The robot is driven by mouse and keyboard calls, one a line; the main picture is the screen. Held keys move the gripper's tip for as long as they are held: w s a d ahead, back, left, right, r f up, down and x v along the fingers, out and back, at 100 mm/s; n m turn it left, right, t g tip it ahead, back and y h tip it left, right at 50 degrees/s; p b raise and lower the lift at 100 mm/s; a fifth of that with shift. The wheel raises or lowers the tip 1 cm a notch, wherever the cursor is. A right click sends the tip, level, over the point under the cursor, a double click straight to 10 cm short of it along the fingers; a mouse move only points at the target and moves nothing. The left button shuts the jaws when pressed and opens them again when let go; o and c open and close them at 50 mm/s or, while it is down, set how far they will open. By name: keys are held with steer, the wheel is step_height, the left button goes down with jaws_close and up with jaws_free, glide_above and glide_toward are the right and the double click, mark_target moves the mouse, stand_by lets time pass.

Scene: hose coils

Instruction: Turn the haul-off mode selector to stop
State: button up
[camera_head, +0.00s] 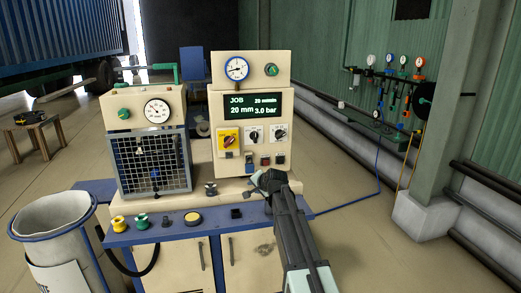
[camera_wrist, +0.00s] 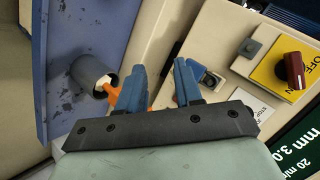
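Two black rotary selectors on white plates, a middle one (camera_head: 253,135) and a right one (camera_head: 279,133), sit on the cream control panel (camera_head: 221,104). Their labels are too small to read in the head view, so I cannot tell which is the haul-off mode selector or its setting. A white label plate (camera_wrist: 251,105) shows partly beyond my gripper in the wrist view. My gripper (camera_wrist: 158,85) has its two blue fingers apart, with nothing visible between them. In the head view my gripper (camera_head: 268,181) is low in front of the panel, below the selectors.
A red rotary switch (camera_wrist: 291,70) on a yellow plate marked OFF is left of the selectors; the yellow plate (camera_head: 228,138) also shows in the head view. A grey cylinder (camera_wrist: 88,72) with an orange part stands by the fingers. A gauge unit with a mesh guard (camera_head: 152,165) stands left.

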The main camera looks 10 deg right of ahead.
steer(key=w+r+m+t, duration=0.4)
steer(key=w+r+m, duration=0.2)
steer(key=r+m, duration=0.25)
steer(key=m+t+h, duration=0.2)
steer(key=m+t, duration=0.1)
steer(key=m, duration=1.4)
glide_toward(256, 138)
steer(key=shift+m, duration=0.25)
steer(key=shift+w+a+f, duration=0.1)
steer(key=shift+w+f, duration=0.05)
steer(key=shift+w, duration=1.8)
steer(key=shift+w+a+f, duration=0.1)
steer(key=shift+w, duration=1.9)
steer(key=shift+w, duration=0.2)
steer(key=shift+c, duration=0.5)
